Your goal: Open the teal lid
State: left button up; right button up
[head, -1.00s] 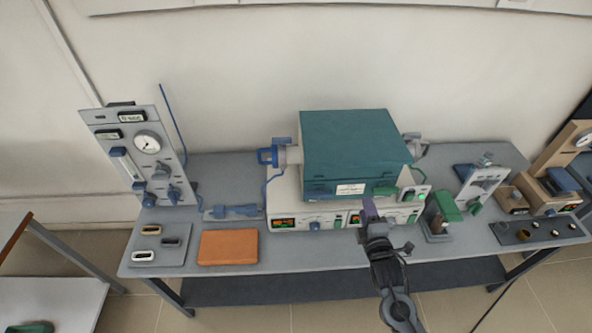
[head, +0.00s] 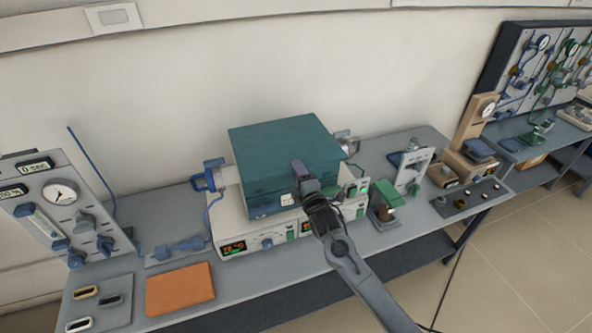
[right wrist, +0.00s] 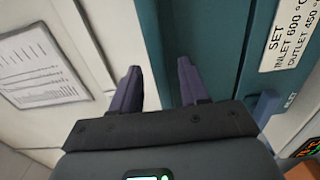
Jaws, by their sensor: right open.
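The teal lid (head: 285,150) is the box-shaped top of a pale furnace on the bench, and it looks shut. The teal lid (right wrist: 230,50) fills the middle and right there, beside a white label (right wrist: 292,35). I cannot tell whether the fingers touch the lid. My left gripper is out of view.
The pale furnace base (head: 228,238) with lit displays is under the lid. A green-topped device (head: 384,205) and a white-framed stand (head: 412,170) are to the right.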

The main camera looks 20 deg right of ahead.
aim_at(284, 154)
jog(key=shift+w, duration=1.1)
grip_shut()
